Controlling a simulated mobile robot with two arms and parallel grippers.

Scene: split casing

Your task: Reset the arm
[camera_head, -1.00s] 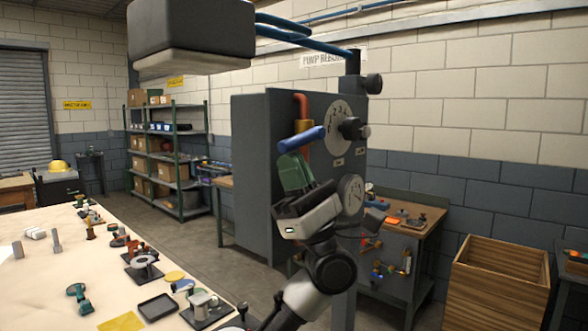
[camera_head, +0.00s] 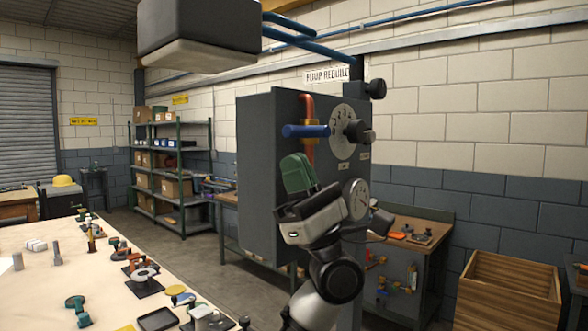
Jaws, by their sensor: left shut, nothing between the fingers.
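My left gripper (camera_head: 297,174), with green fingers on a dark and light-grey body, is shut and empty. It points up in the middle of the head camera view, in front of the grey cabinet (camera_head: 256,190). It shows just below a blue handle (camera_head: 306,131) and left of the lower dial (camera_head: 357,198). Whether it touches the cabinet cannot be told. My arm runs down from it to the bottom edge. My right gripper is not in view.
A pale worktable (camera_head: 30,285) with several small parts and a dark tray (camera_head: 158,319) lies at the left. An open wooden crate (camera_head: 510,292) and a workbench (camera_head: 415,255) stand at the right. Shelves (camera_head: 172,203) stand at the back. Floor shows between table and cabinet.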

